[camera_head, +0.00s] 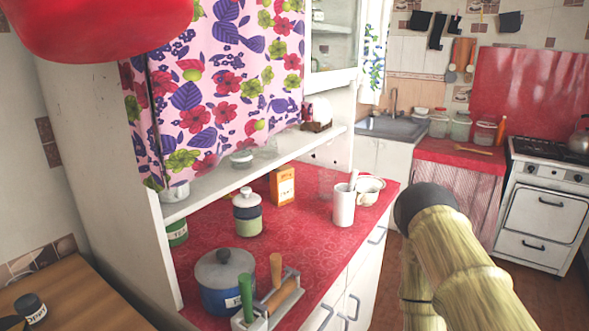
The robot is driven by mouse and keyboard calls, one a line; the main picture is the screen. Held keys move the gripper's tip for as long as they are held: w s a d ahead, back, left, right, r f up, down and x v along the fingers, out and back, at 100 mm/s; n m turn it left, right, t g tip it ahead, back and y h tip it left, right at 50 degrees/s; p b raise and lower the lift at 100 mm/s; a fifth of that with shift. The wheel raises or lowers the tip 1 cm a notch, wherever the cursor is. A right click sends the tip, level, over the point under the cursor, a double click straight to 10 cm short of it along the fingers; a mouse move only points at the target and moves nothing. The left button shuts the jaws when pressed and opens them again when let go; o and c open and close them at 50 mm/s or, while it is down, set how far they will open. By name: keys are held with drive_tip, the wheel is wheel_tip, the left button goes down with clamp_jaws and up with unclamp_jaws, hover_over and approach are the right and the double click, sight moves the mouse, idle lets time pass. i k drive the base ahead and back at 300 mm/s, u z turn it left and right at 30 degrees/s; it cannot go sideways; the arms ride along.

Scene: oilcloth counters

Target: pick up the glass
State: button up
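A clear glass (326,182) appears to stand on the red oilcloth counter (300,235), towards its far end. It is faint and see-through, just behind and left of a tall white container (344,206), which may hide part of it. Part of my arm, with pale yellowish links and a dark rounded joint, shows at the lower right, beyond the counter's right edge. My gripper is not in view, so whether it is open or shut does not show.
A white cup (367,195) and bowl stand right of the container. An orange box (282,186), a lidded jar (248,213), a blue pot (225,280) and a wooden-handled caddy (268,302) share the counter. A shelf (285,152) and flowered curtain (225,80) overhang its back.

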sight(326, 178)
drive_tip(key=z, duration=0.05)
drive_tip(key=k, duration=0.5)
drive_tip(key=z, duration=1.2)
drive_tip(key=i, duration=1.1)
drive_tip(key=u, duration=1.85)
